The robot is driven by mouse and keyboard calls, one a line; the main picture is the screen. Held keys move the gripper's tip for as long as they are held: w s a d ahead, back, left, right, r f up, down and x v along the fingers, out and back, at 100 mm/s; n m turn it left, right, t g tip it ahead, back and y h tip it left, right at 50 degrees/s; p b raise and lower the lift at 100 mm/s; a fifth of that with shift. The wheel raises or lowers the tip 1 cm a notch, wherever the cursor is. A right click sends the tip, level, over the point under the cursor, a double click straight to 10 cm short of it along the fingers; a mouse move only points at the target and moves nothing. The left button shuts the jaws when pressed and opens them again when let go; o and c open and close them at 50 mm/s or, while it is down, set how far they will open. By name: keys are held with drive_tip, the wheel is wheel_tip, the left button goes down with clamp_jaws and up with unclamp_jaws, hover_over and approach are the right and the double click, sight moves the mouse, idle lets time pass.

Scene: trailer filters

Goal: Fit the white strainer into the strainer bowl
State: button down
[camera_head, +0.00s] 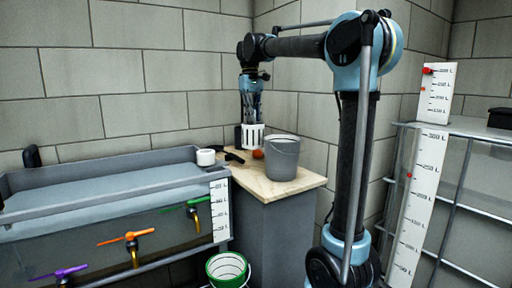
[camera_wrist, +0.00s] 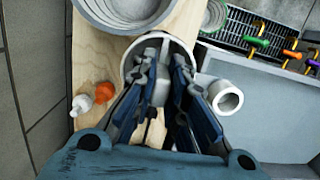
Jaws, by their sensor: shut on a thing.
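The white strainer (camera_head: 253,139), a slotted cup, hangs upright from my gripper (camera_head: 251,118), above the back of the wooden worktop. In the wrist view its round rim (camera_wrist: 163,38) surrounds the fingertips of my gripper (camera_wrist: 166,84), which are shut on its grey-white middle part. Its underside is hidden there. A short, open white cylinder (camera_head: 206,157) stands at the tank's right corner, apart from the strainer; its open top also shows in the wrist view (camera_wrist: 238,101). I cannot tell for sure whether this is the strainer bowl.
A grey bucket (camera_head: 281,160) stands on the worktop (camera_head: 268,189), close right of the strainer. Orange (camera_wrist: 104,91) and white (camera_wrist: 82,104) small items lie nearby. The water tank (camera_head: 110,190) has coloured valves. A green bucket (camera_head: 228,270) is below.

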sight(253, 141)
wheel_tip(253, 141, down, 11)
drive_tip(key=shift+r, duration=0.1)
idle(0.4)
drive_tip(key=c, duration=1.6)
unclamp_jaws()
